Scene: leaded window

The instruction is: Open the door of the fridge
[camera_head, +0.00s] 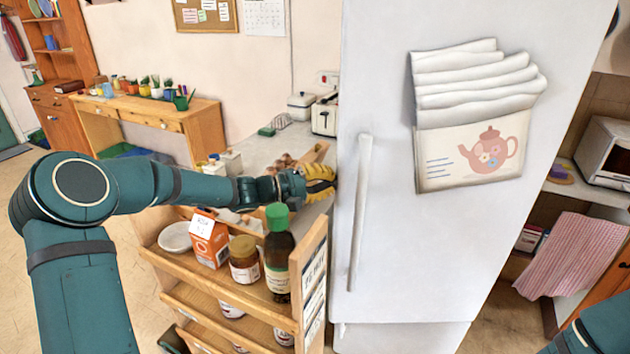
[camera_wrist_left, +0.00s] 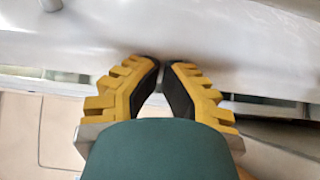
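The white fridge (camera_head: 385,260) stands right of centre in the head view, its door (camera_head: 390,110) shut. A long grey vertical handle (camera_head: 360,210) runs along the door's left side. My left gripper (camera_head: 334,181), with yellow fingers, is just left of the handle, by the fridge's left edge. In the left wrist view its fingertips (camera_wrist_left: 161,66) nearly meet, with nothing seen between them. The white fridge surface (camera_wrist_left: 230,40) lies ahead of them. My right gripper is out of view.
A wooden rack (camera_head: 310,262) with bottles, jars and an orange box stands close below my left forearm. A counter with a toaster (camera_head: 325,117) is behind it. A teapot-print pouch (camera_head: 468,155) hangs on the door. A pink towel (camera_head: 572,255) hangs at right.

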